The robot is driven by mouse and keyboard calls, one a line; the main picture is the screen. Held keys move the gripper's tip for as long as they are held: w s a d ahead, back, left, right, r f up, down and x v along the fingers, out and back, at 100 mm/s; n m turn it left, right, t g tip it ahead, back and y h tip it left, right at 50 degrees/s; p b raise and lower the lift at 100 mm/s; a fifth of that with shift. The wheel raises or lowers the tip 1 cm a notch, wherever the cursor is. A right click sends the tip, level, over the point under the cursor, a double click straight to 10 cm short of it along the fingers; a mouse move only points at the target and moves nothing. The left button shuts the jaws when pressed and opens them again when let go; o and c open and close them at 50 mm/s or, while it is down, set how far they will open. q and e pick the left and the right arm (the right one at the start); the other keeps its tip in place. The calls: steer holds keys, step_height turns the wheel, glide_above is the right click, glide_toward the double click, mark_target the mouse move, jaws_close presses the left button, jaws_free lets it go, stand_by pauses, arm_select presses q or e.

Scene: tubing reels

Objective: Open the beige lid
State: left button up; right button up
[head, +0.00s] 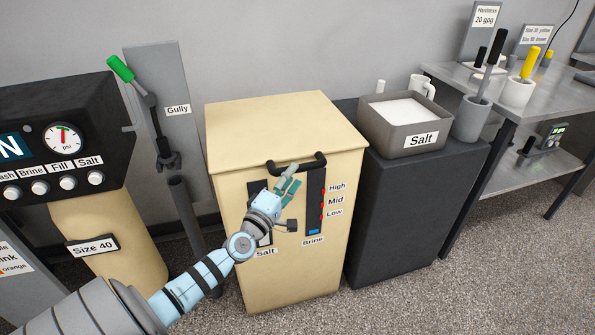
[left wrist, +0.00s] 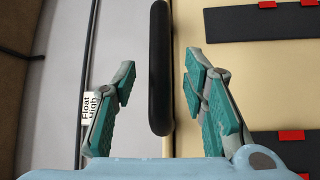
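The beige lid (head: 280,122) lies flat and closed on top of the beige cabinet (head: 310,262). A black bar handle (head: 318,159) sticks out at its front edge. My left gripper (head: 288,178) is at the cabinet's front, by the left part of the handle. In the left wrist view, the open fingers (left wrist: 158,80) stand on either side of the black handle (left wrist: 159,45), with a gap to each finger. I cannot tell whether the handle is deep enough between the fingertips to be level with them. My right gripper is not in view.
A dark stand (head: 408,205) with a Salt tray (head: 406,128) is close on the cabinet's right. A grey panel (head: 176,90) with a green-handled lever (head: 120,68) stands on its left. A black gauge housing (head: 92,105) is further left. The floor in front is clear.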

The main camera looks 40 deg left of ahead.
arm_select(q)
steer(key=x, duration=0.4)
steer(key=shift+w+b, duration=0.2)
steer(key=shift+b, duration=0.15)
jaws_close()
